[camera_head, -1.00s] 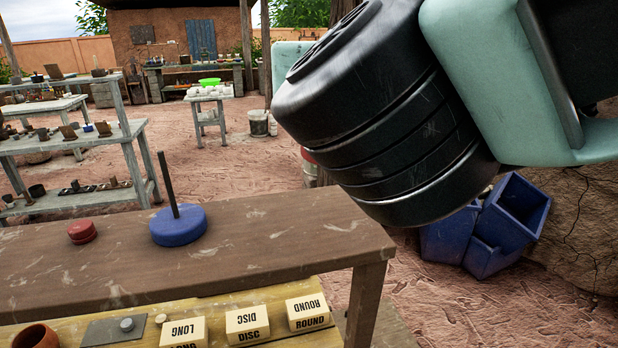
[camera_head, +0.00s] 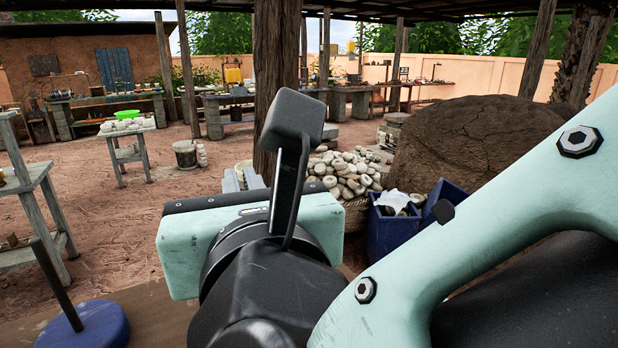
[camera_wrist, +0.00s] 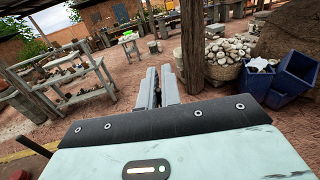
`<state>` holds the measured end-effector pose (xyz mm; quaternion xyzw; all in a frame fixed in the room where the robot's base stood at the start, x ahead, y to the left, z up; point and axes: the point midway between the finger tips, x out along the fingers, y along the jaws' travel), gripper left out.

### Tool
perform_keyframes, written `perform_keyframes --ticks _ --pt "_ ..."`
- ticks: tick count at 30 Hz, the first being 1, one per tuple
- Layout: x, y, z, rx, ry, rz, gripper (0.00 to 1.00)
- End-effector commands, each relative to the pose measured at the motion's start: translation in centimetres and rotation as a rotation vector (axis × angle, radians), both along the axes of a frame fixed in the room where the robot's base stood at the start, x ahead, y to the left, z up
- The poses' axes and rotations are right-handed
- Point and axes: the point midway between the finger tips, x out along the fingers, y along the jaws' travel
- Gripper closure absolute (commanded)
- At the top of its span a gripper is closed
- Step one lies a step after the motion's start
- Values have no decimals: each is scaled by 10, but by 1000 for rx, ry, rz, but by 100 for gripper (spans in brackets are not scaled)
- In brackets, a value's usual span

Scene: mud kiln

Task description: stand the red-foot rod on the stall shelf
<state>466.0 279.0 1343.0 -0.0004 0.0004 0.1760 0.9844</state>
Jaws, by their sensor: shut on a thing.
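My gripper (camera_wrist: 160,86) points away over the yard in the wrist view, its two grey fingers close together. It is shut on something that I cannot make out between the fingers.
A blue disc (camera_head: 88,326) with an upright dark rod (camera_head: 56,283) is on the brown bench (camera_head: 160,312) at lower left. A wooden post (camera_head: 277,80) stands ahead. Blue bins (camera_head: 390,232) and a basket of stones (camera_wrist: 222,71) are to the right. Open ground lies left of the post.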

Motion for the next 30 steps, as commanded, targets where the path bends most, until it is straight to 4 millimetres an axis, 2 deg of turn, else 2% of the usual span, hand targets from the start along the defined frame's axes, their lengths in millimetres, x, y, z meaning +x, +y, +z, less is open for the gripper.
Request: perform_keyframes --ticks 11,12,14,30 --pt "-1 -1 -3 2 0 -1 100" --pt "-1 -1 -3 1 0 -1 86" --pt "-1 -1 -2 1 0 -1 73" --pt "4 3 -3 2 -2 -1 73"
